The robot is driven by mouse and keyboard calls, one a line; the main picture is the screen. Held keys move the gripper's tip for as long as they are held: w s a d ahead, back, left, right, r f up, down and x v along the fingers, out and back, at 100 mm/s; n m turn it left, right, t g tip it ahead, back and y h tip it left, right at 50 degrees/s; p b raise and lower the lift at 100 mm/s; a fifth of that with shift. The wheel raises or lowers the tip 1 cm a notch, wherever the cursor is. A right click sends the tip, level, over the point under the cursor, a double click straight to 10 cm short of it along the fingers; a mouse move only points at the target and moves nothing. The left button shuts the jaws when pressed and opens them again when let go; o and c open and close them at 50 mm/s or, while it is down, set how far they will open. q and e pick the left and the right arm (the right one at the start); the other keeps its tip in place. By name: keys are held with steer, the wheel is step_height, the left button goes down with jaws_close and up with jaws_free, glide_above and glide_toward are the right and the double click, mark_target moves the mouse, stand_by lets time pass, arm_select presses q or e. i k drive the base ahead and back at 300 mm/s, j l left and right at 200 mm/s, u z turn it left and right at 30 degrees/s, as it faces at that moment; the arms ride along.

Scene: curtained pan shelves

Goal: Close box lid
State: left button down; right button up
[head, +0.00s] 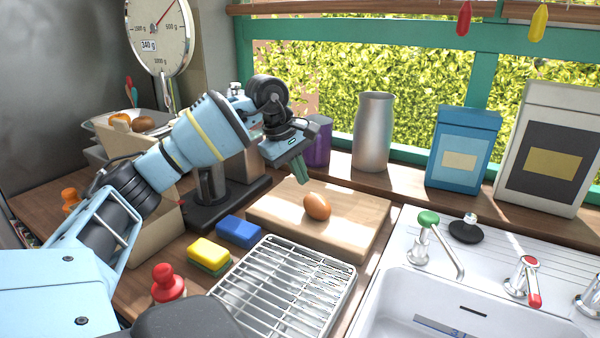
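A tan cardboard box (152,236) stands on the counter at the left, largely hidden behind my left arm. A raised tan panel (126,143) shows beyond the arm and looks like part of its lid, standing up; how it joins the box is hidden. My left gripper (300,170) is to the right of the box, above the back of the wooden board, with its greenish fingertips pointing down. The fingers appear close together, but I cannot tell whether there is a gap. I see nothing held. My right gripper is out of view.
An egg (317,207) lies on the wooden board (355,222) below the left gripper. Yellow (209,252) and blue (239,232) sponges, a wire rack (285,290) and a red-topped bottle (168,284) are in front. A sink (390,300) is at right; a hanging scale (160,32) is at upper left.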

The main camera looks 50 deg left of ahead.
mark_target(118, 140)
steer(key=k, duration=1.5)
